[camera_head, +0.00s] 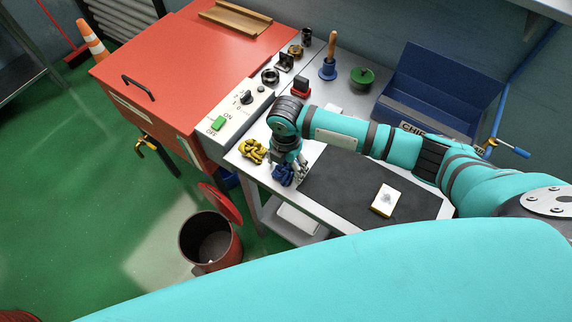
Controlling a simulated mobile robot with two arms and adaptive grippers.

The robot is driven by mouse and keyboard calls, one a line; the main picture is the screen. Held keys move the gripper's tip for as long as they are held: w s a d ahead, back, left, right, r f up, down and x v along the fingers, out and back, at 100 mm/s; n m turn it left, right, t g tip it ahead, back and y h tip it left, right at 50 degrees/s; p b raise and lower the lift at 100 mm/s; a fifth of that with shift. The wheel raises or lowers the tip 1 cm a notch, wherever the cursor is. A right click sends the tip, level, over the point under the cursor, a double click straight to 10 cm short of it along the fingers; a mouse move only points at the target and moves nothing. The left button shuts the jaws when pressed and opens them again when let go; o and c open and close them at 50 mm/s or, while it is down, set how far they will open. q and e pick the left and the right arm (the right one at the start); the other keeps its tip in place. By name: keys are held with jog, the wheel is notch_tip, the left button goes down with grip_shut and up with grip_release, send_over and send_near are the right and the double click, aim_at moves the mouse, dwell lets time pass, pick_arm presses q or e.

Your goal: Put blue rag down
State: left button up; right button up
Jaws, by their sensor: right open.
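The blue rag (283,175) is a crumpled dark blue bundle near the front left edge of the grey cart top. My right gripper (300,175) is just beside the rag, pointing down at the left end of the black mat. It is open. The rag appears to rest on the cart top, but I cannot tell whether the fingers touch it. A crumpled yellow rag (252,151) lies just left of the blue one. My left gripper is out of the picture.
A black mat (335,185) carries a small white-topped block (383,201). Behind my arm stand a blue bin (420,90), a green round part (362,78) and a wooden-handled tool (330,62). A red machine (190,60) adjoins the cart. An open red bin (208,240) stands on the floor.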

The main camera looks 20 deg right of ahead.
aim_at(286, 166)
notch_tip(286, 166, up, 12)
jog(key=b, duration=0.1)
jog(key=shift+b, duration=0.3)
jog(key=shift+f, duration=0.15)
